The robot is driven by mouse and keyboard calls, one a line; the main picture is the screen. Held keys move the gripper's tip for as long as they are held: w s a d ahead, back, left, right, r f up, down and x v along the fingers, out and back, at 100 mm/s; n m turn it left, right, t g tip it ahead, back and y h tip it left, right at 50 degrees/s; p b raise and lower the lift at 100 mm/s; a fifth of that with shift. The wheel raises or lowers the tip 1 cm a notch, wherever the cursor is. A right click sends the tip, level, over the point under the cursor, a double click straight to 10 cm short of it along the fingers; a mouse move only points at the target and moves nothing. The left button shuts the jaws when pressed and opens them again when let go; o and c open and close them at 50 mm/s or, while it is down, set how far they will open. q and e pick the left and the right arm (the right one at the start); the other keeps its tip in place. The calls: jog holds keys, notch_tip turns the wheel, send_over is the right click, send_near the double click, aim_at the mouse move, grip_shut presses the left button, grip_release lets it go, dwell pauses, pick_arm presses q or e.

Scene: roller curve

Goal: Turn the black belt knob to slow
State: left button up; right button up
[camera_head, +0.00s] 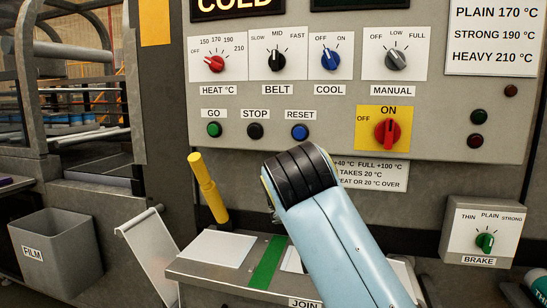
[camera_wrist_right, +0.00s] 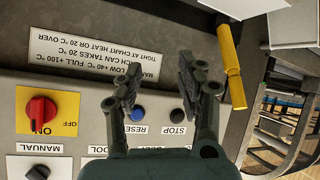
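The black belt knob (camera_head: 276,60) is on the grey control panel in the head view, under the SLOW, MID and FAST marks. Its pointer looks roughly upward, near MID; the exact angle is hard to tell. The BELT label (camera_head: 278,89) is below it. My right gripper (camera_wrist_right: 158,65) is open and empty in the right wrist view, facing the panel below the RESET and STOP buttons. The belt knob does not show in that view. In the head view my right arm's blue link hides the gripper. My left gripper is not in view.
The red heat knob (camera_head: 214,62) and blue cool knob (camera_head: 330,60) flank the belt knob. Below are the green GO (camera_head: 214,129), black STOP (camera_head: 255,130) and blue RESET (camera_head: 300,131) buttons. The red ON/OFF switch (camera_head: 387,132) and a yellow lever (camera_head: 209,188) stand nearby.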

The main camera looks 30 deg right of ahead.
jog(key=w+r+m+t+h, duration=0.1)
jog(key=w+r, duration=0.3)
jog(key=r, duration=0.3)
jog(key=w+r+m+t+h, duration=0.1)
jog(key=w+r+m+h, duration=0.1)
jog(key=w+r, duration=0.35)
jog(key=m+h, duration=0.2)
jog(key=h, duration=0.1)
send_near(274, 51)
jog(key=shift+h, duration=0.3)
jog(key=p+x, duration=0.2)
jog(key=x, duration=0.6)
jog(key=shift+w+d+f+t, duration=0.15)
jog(key=shift+w+d+t, duration=0.15)
jog(key=shift+w+d, duration=0.1)
grip_shut()
